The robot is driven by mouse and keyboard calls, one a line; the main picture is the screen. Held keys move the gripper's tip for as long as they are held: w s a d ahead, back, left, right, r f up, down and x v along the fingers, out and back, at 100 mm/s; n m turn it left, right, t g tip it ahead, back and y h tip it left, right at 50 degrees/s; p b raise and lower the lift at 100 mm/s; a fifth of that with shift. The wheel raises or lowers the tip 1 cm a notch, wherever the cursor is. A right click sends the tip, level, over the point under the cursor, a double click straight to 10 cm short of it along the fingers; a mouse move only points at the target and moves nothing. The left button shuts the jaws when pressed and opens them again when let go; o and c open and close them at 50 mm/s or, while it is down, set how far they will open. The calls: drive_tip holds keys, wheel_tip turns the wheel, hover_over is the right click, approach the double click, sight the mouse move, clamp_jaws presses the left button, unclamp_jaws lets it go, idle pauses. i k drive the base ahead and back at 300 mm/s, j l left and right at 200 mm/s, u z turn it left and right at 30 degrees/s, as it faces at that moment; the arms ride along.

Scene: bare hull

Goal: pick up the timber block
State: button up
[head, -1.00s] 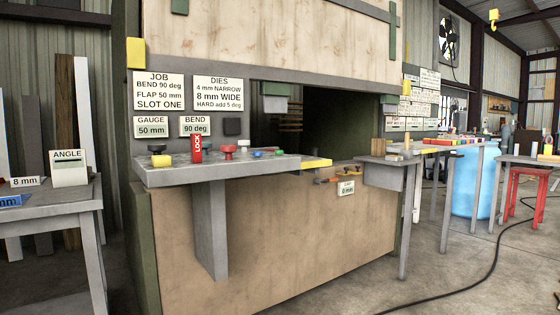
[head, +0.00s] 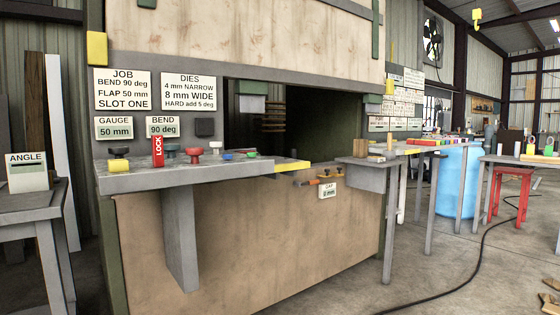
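Small wood-coloured pieces sit on a narrow grey stand (head: 368,178) at the right end of the press. One is a brownish upright block (head: 360,147); beside it lies a flatter tan piece (head: 376,157). They are small in the head view, and I cannot tell for sure which is the timber block. My gripper is not in view.
A grey table (head: 30,210) stands left. A black cable (head: 470,262) crosses the open floor right. Wood scraps (head: 550,300) lie lower right.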

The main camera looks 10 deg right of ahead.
sight(360, 146)
drive_tip(key=i+l, duration=0.2)
drive_tip(key=i, duration=0.25)
drive_tip(key=i+l, duration=0.2)
drive_tip(key=i, duration=0.3)
drive_tip(key=i+l+z, duration=0.1)
drive_tip(key=i, duration=0.35)
drive_tip(key=i+l, duration=0.25)
drive_tip(key=i, duration=0.2)
